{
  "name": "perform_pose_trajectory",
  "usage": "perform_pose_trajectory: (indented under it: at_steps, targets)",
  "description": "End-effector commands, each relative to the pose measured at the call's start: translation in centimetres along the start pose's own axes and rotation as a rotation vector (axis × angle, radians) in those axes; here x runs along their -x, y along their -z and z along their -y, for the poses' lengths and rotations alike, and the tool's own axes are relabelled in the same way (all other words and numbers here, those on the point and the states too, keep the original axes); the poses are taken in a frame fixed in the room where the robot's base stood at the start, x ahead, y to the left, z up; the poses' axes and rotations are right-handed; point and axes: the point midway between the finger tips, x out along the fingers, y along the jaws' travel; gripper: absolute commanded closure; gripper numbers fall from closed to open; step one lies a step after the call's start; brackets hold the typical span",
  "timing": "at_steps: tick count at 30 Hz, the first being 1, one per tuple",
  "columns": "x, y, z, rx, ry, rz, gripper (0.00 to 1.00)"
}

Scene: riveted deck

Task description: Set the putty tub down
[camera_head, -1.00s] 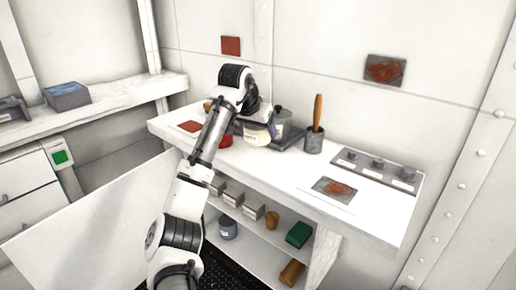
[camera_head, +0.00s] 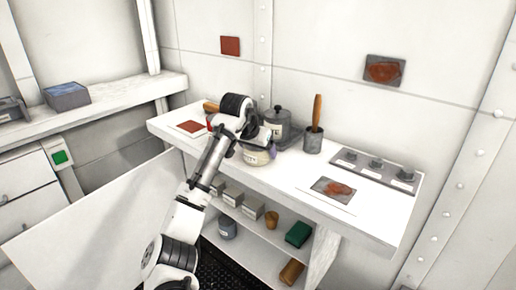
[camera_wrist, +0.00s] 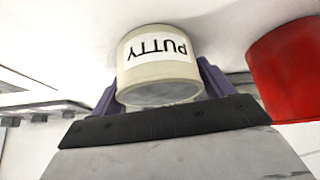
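The putty tub (camera_wrist: 159,80) is a cream tub with a white label reading PUTTY, upside down in the wrist view. My gripper (camera_wrist: 160,90) has its purple fingers on either side of it, shut on it. In the head view the tub (camera_head: 256,158) is at the front middle of the white bench top (camera_head: 285,172), under my gripper (camera_head: 262,147), and looks upright. Whether its base touches the bench top cannot be told.
A grey lidded container (camera_head: 278,122) and a pot with an orange-handled brush (camera_head: 314,140) stand behind the tub. A red object (camera_wrist: 289,70) is close beside it. A stained card (camera_head: 333,188) and a knobbed panel (camera_head: 377,168) lie to the right. Clear bench lies between.

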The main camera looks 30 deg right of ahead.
Motion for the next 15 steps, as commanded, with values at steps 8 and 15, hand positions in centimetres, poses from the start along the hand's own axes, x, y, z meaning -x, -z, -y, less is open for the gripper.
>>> perform_pose_trajectory:
  at_steps: [8,15]
  targets:
    - [0.0,0.0,0.0,0.0,0.0,0.0,0.07]
    - [1.1,0.1,0.0,-0.001,0.0,0.0,0.07]
